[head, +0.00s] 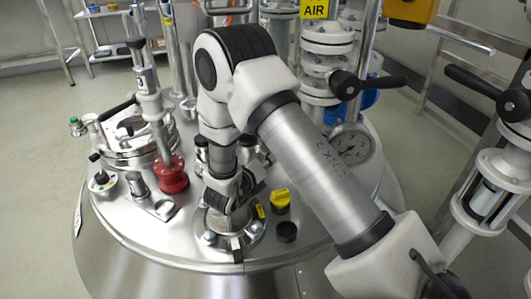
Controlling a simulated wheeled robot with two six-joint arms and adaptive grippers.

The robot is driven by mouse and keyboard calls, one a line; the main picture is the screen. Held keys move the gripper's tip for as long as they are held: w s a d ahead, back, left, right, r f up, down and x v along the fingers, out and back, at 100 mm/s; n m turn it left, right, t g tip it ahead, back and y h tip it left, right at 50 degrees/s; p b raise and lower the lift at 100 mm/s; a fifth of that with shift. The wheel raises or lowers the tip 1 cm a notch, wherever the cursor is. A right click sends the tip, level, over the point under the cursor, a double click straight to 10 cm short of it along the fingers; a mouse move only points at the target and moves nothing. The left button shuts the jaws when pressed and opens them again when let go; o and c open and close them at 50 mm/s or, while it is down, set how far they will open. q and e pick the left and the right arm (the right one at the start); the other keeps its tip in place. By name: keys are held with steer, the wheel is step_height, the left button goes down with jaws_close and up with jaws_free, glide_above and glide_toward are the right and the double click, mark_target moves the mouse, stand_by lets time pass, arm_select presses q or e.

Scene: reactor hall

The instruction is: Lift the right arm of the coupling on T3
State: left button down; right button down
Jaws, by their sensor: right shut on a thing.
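My right arm reaches in from the lower right, bends over the vessel and points down at a flanged port on its domed lid. My right gripper (236,203) is at that port, shut on a small part that its own fingers mostly hide; from its place this is the right arm of the coupling. The coupling's round base flange (209,238) shows below the gripper, with bolts around it. Whether the arm is raised or lies flat against the coupling cannot be told. My left gripper is not in view.
A yellow cap (280,199) and a black round cap (287,232) sit just right of the port. A red fitting (173,177) with a vertical pipe stands to the left. A pressure gauge (352,147) and black-handled valves (366,84) stand close to my arm. Floor at left is clear.

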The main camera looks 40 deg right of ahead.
steer(key=shift+s+d+r+n+g+h+p, duration=0.15)
steer(key=shift+r+n+h+p, duration=0.2)
steer(key=shift+n, duration=0.25)
steer(key=shift+s+r+n+g+h+p, duration=0.15)
steer(key=shift+r+n+h+p, duration=0.15)
steer(key=shift+n, duration=0.3)
steer(key=shift+f, duration=0.1)
steer(key=c, duration=1.5)
jaws_free()
steer(key=shift+c, duration=0.2)
